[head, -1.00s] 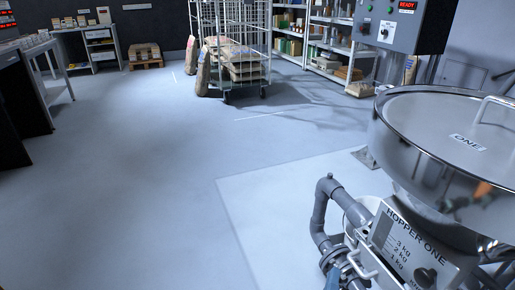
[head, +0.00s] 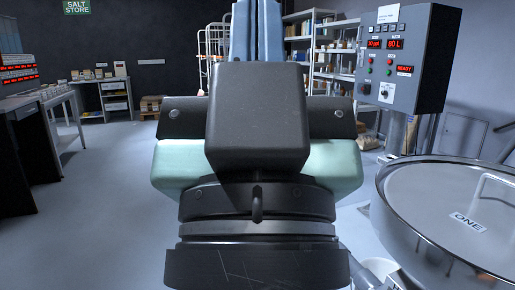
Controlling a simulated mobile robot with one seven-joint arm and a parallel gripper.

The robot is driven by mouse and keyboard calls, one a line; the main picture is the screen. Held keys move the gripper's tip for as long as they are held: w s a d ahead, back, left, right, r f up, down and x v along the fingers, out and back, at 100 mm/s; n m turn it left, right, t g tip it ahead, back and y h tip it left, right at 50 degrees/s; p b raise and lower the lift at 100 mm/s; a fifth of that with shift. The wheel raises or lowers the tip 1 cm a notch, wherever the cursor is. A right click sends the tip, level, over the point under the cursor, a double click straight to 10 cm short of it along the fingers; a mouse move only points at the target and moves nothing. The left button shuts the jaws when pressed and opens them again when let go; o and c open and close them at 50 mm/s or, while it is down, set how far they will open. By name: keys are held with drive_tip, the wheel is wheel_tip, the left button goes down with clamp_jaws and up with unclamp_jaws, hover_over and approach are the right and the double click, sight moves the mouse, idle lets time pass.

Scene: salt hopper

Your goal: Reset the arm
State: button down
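Two blue-grey upright parts rise from behind the dark block to the top edge. They look like fingers, but their tips and the gap between them are not clear. No held thing is visible.
Shelves (head: 325,60) and a partly hidden cage trolley (head: 207,45) stand at the back. Open floor (head: 105,200) lies left, beyond it a desk (head: 50,100).

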wheel_tip(320, 180, up, 31)
drive_tip(key=p, duration=2.9)
